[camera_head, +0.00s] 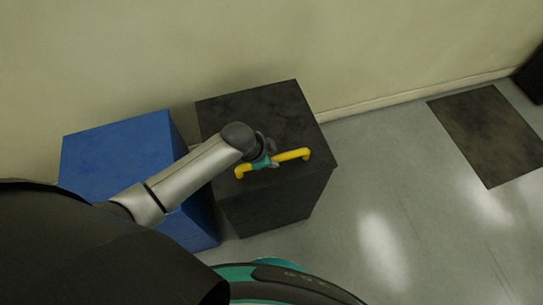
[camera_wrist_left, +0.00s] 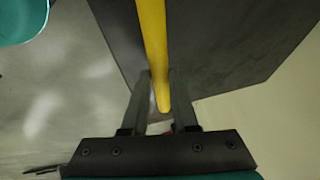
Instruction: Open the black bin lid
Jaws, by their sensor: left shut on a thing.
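The black bin (camera_head: 275,204) stands against the wall, and its dark lid (camera_head: 270,106) lies flat and closed on top. A yellow handle (camera_head: 292,155) runs along the lid near its front edge. My left gripper (camera_head: 264,163) reaches in from the left and is shut on the handle a little left of its middle. In the left wrist view the yellow handle (camera_wrist_left: 153,40) passes between the two fingers (camera_wrist_left: 160,95), with the dark lid (camera_wrist_left: 220,40) behind it. My right gripper is not in view.
A blue bin (camera_head: 115,155) stands close to the left of the black bin, partly hidden by my left arm. The pale wall (camera_head: 330,45) is right behind both bins. A dark mat (camera_head: 490,135) lies on the floor at the right. The grey floor (camera_head: 390,210) between is clear.

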